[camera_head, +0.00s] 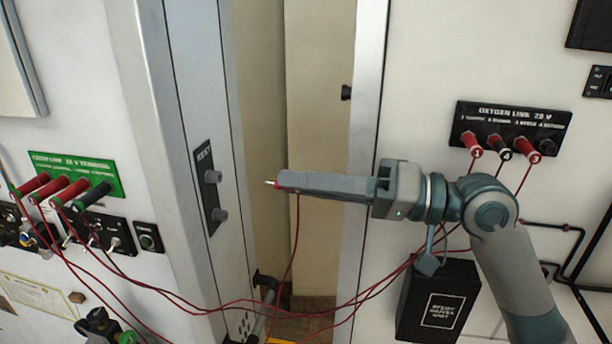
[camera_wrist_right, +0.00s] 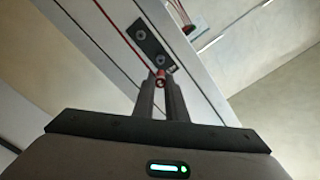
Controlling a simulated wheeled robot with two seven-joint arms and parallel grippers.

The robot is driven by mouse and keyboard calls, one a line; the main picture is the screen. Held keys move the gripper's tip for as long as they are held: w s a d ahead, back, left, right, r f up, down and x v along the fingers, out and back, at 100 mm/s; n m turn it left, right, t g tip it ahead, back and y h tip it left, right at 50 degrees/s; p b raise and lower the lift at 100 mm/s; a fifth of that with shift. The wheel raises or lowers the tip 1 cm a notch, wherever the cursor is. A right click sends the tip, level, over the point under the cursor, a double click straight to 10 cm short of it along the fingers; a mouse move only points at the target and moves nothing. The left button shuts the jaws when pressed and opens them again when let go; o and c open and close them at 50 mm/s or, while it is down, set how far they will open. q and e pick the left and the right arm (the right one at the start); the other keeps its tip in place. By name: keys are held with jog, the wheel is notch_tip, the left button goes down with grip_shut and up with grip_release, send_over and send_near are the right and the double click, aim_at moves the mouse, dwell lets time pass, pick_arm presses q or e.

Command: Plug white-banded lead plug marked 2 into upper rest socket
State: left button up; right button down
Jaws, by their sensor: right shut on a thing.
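My right gripper (camera_head: 281,183) reaches in from the right and is shut on a red lead plug (camera_head: 276,182). The plug's pale tip points left toward the rest plate, with a gap between them. A red lead hangs down from it. Its band and number cannot be read. The dark REST plate (camera_head: 209,190) is on the grey upright and has an upper rest socket (camera_head: 212,176) and a lower one (camera_head: 219,215), both empty. In the right wrist view the fingers hold the red plug (camera_wrist_right: 160,80) just below the plate (camera_wrist_right: 149,45). My left gripper is not in view.
The black oxygen link panel (camera_head: 512,130) at right holds several plugs with leads. The green-labelled panel (camera_head: 75,172) at left holds red and dark plugs. Loose red leads (camera_head: 230,308) sag across below. A black box (camera_head: 437,300) hangs under my right arm.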

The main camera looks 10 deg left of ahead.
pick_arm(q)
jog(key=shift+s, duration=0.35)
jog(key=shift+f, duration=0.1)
pick_arm(e)
jog(key=shift+d, duration=0.1)
jog(key=shift+a+p, duration=0.4)
jog(key=shift+a, duration=0.7)
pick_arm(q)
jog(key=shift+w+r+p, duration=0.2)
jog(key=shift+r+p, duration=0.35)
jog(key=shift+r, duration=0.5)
pick_arm(e)
jog(key=shift+a, duration=1.9)
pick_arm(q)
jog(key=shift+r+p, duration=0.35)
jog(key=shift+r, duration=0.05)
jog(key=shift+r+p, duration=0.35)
pick_arm(e)
jog(key=shift+w+a, duration=0.1)
jog(key=shift+a, duration=1.2)
